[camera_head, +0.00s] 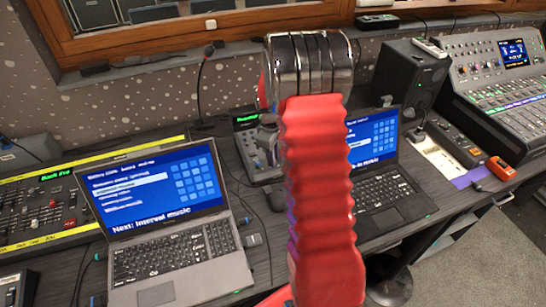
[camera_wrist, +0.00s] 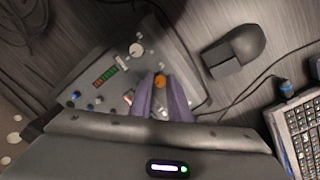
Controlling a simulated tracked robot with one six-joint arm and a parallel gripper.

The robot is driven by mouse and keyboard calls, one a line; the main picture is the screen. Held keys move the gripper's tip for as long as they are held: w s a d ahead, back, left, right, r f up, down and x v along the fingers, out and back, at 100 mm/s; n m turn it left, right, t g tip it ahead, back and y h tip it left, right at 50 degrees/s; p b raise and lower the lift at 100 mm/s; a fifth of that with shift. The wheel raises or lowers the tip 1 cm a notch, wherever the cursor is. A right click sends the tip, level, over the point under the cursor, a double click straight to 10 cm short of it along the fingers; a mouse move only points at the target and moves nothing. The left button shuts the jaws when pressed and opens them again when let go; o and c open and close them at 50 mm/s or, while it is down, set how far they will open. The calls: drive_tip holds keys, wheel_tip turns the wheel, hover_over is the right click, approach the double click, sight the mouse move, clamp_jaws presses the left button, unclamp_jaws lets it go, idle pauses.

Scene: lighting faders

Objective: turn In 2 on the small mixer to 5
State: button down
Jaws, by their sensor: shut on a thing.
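The small mixer (camera_head: 257,160) stands between the two laptops in the head view, partly behind my red arm. In the wrist view its grey panel (camera_wrist: 118,58) carries a white knob (camera_wrist: 136,50), a lit level meter (camera_wrist: 105,76) and several small blue and white knobs at its left. My gripper (camera_wrist: 160,88) is over the panel's right part, its two purple-grey fingers shut on an orange knob (camera_wrist: 160,80). The labels are too small to read, so I cannot tell whether this knob is In 2, nor its setting. The head view hides my fingertips behind the arm.
A dark mouse (camera_wrist: 233,50) lies right of the mixer, with a cable close by. A laptop (camera_head: 165,230) is at the left and another laptop (camera_head: 375,170) at the right. A black speaker (camera_head: 408,80) and a large console (camera_head: 500,80) stand farther right.

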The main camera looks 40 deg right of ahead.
drive_tip(key=c, duration=1.7)
unclamp_jaws()
drive_tip(key=shift+o, duration=0.2)
drive_tip(key=shift+r, duration=0.1)
wheel_tip(320, 180, up, 14)
drive_tip(key=a, duration=0.1)
drive_tip(key=shift+s+f, duration=0.15)
drive_tip(key=shift+f, duration=0.1)
